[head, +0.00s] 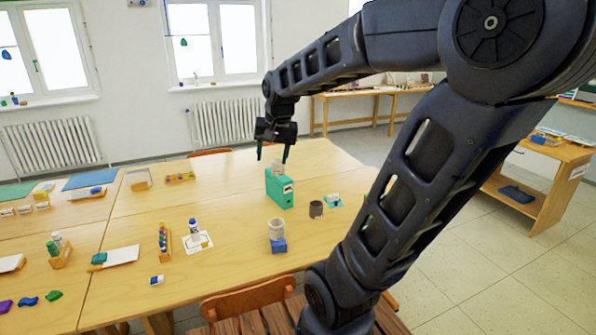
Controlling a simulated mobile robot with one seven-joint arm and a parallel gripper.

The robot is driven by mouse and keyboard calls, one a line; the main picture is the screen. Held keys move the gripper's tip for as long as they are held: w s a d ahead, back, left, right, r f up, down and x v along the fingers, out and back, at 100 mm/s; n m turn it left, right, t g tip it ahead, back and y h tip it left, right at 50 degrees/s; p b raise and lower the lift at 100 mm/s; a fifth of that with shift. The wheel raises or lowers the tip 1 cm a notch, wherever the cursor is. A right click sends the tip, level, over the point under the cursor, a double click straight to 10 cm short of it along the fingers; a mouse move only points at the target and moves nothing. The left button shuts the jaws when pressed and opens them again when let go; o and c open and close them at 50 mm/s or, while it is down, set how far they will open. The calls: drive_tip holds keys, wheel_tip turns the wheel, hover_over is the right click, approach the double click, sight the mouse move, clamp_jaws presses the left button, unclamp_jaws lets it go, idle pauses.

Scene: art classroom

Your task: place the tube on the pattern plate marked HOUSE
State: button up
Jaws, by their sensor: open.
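A white plate or card (205,246) lies on the table at the centre left. A small white tube with a blue band (194,228) stands upright at its back edge. No HOUSE marking is readable at this size, so I cannot confirm which plate it is.
A wooden rack (164,246) stands left of the plate. A chair (248,299) is at the front edge. The table's far right is clear.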

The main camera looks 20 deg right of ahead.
drive_tip(key=s+d+n+t, duration=0.1)
drive_tip(key=s+d+n, duration=0.2)
drive_tip(key=s, duration=0.8)
drive_tip(key=shift+d+f+n+h, duration=0.2)
drive_tip(key=shift+f+n+h, duration=0.2)
drive_tip(key=shift+f+n, duration=0.1)
idle(0.4)
